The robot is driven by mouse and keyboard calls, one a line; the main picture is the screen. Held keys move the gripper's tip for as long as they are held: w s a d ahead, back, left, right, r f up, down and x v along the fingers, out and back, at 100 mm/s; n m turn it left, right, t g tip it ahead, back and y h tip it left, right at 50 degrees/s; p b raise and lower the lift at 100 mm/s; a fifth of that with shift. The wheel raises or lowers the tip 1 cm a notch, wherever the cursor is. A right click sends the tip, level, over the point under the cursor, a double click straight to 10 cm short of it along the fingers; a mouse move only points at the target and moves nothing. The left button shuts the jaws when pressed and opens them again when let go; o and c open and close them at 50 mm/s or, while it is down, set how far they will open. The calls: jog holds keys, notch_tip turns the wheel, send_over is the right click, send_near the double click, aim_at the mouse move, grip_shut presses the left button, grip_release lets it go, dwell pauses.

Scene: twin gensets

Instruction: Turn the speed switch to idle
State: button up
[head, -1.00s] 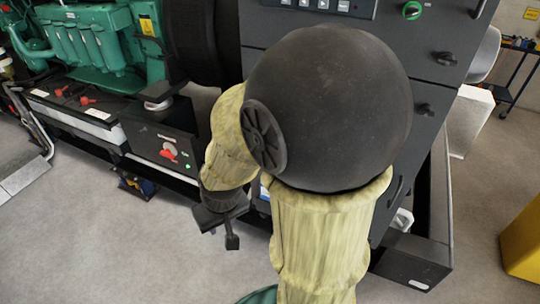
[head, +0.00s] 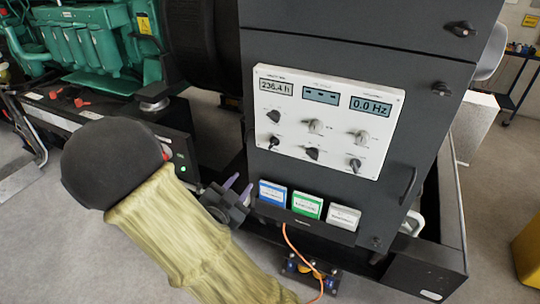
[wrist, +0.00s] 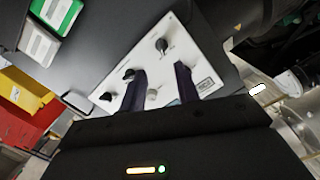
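A white control panel (head: 330,103) on the dark cabinet shows in the head view. It has three small displays on top and two rows of knobs. Which knob is the speed switch cannot be told, as the labels are too small to read. My gripper (head: 238,186) is open and empty, low and to the left of the panel, apart from it. In the wrist view the panel (wrist: 183,34) appears tilted beyond my gripper (wrist: 159,68). A dark knob (wrist: 162,46) shows between and past the fingertips; the fingers hide part of the panel.
Blue, green and white cards (head: 307,205) sit in a holder below the panel. An orange cable (head: 296,250) hangs beneath. A cabinet handle (head: 408,186) sticks out at the right. The green engine (head: 90,40) is at the left, and a lower box (head: 178,150) stands behind my arm.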

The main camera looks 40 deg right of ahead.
aim_at(272, 145)
jog(key=shift+s+d+r+m+h, duration=0.15)
jog(key=shift+s+r+m+h, duration=0.25)
jog(key=shift+h, duration=0.3)
jog(key=shift+w+d, duration=0.1)
jog(key=p+x, duration=0.2)
jog(key=x, duration=1.5)
jog(key=shift+d+f, duration=0.1)
jog(key=shift+d, duration=0.05)
grip_shut()
